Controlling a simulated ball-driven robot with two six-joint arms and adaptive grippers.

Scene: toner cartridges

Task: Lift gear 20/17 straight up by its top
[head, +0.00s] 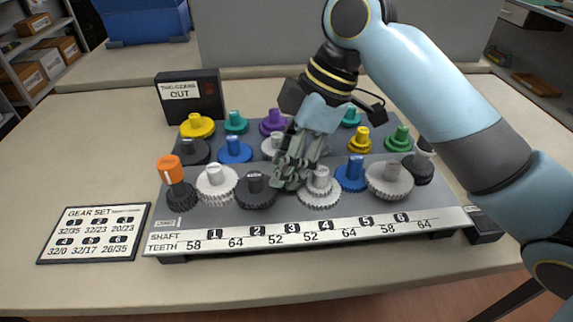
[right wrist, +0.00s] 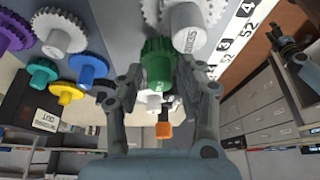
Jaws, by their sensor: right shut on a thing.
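My right gripper (head: 292,178) reaches down over the middle of the gear board (head: 240,222), its fingers close to the front rows. In the right wrist view the right gripper (right wrist: 162,82) is shut on a green gear (right wrist: 157,62), with a fingertip on each side of its stem. Its toothed part is at the far end, near the board. I cannot read a 20/17 mark on it. In the head view the fingers largely hide this gear, and I cannot tell whether it is still seated.
A white gear (head: 319,188) and a black gear (head: 255,190) stand close on either side of the gripper. A blue gear (head: 353,174) and an orange-topped gear (head: 168,170) are further off. A black box (head: 190,98) stands behind; a gear-set card (head: 93,233) lies at left.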

